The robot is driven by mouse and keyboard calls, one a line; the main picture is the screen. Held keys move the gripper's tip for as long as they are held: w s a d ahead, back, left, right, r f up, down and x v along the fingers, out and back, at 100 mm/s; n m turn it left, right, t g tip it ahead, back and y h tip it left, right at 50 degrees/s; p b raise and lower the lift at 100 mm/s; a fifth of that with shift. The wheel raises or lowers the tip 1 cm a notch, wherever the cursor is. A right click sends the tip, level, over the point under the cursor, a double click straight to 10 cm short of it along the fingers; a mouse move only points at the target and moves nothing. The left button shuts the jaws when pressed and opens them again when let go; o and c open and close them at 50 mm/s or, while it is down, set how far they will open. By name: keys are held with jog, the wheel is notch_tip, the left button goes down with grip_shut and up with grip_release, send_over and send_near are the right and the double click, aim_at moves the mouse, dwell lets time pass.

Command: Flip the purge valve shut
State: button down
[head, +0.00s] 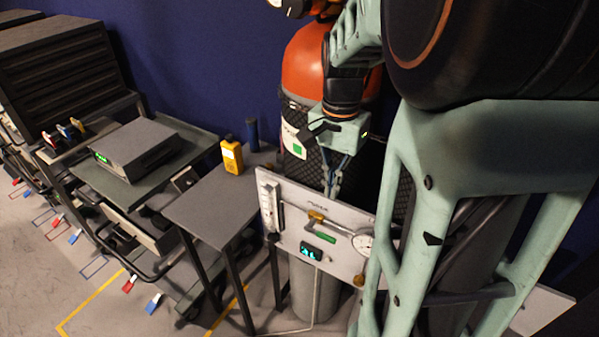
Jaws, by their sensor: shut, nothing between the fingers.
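A light grey panel (290,243) stands in front of a grey cylinder. It carries a brass fitting (316,215) near its top edge, with a green lever (325,237) just below and to the right. I take this to be the purge valve; the lever lies nearly along the panel's length, tilted slightly down to the right. My gripper (331,193) points down at the panel's top edge, just above the brass fitting in the picture. Its fingers are shut and empty. Whether the fingertips touch the fitting or panel, I cannot tell.
The panel also holds a round gauge (363,242), a lit display (311,250) and a flow tube (269,208). A small table (208,206) at left bears a yellow bottle (231,155). An orange-topped tank (304,62) stands behind. My arm covers the right side.

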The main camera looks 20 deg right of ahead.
aim_at(328, 236)
dwell(0.3)
notch_tip(328, 236, down, 14)
jog(key=shift+f+b, duration=0.1)
jog(key=shift+b, duration=0.25)
jog(key=shift+d+f+b, duration=0.1)
jog(key=shift+f+b, duration=0.05)
jog(key=shift+b, duration=0.3)
